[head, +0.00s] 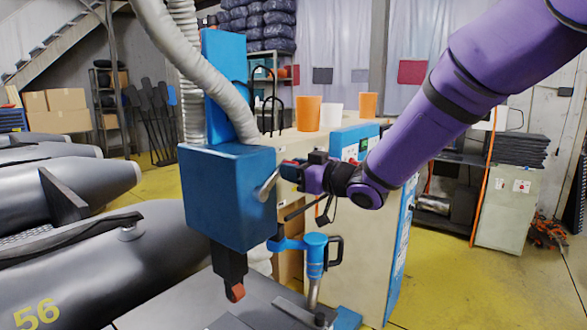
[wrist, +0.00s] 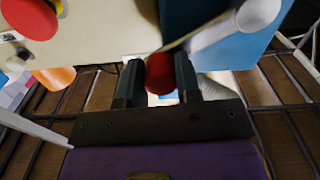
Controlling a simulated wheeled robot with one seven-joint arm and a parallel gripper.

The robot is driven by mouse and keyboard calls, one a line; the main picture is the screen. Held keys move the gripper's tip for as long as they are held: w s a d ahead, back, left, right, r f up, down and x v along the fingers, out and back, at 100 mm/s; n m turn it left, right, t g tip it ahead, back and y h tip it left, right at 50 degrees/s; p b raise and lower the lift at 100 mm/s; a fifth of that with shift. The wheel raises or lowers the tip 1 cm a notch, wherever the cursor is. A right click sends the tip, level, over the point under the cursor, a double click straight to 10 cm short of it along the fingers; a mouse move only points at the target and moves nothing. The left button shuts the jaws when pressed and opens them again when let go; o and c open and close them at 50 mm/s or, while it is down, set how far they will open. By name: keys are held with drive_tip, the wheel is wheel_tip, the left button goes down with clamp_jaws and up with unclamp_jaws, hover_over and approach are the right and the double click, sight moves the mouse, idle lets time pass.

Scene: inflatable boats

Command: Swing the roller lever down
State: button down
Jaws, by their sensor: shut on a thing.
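The roller lever (head: 267,187) is a short metal rod on the right side of the blue machine head (head: 225,200). It slants up and to the right from its pivot to a red knob. In the wrist view the red knob (wrist: 160,74) sits between the two dark fingers of my gripper (wrist: 159,80). My gripper (head: 291,171) is shut on the knob, at the right of the blue head. The fingers partly hide the knob in the head view. A small orange-red roller (head: 236,292) shows below the head, under a black bracket.
A blue clamp-like fixture (head: 314,255) with a black handle stands below my gripper. A cream cabinet (head: 345,215) stands close behind, with orange and white cups on top. A grey hose (head: 215,80) runs down to the head. Grey inflatable boats (head: 120,265) lie at the left.

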drive_tip(key=shift+s+a+f+m, duration=0.1)
drive_tip(key=shift+f+m, duration=1.5)
drive_tip(key=shift+m, duration=0.6)
drive_tip(key=shift+s+f+m, duration=0.1)
drive_tip(key=shift+f+m, duration=1.55)
drive_tip(key=shift+m, duration=0.55)
drive_tip(key=shift+s+a+f+m, duration=0.1)
drive_tip(key=shift+f+m, duration=1.5)
drive_tip(key=shift+m, duration=0.6)
drive_tip(key=c, duration=0.8)
unclamp_jaws()
drive_tip(key=shift+d, duration=0.1)
drive_tip(key=v, duration=1)
drive_tip(key=shift+s+d, duration=0.25)
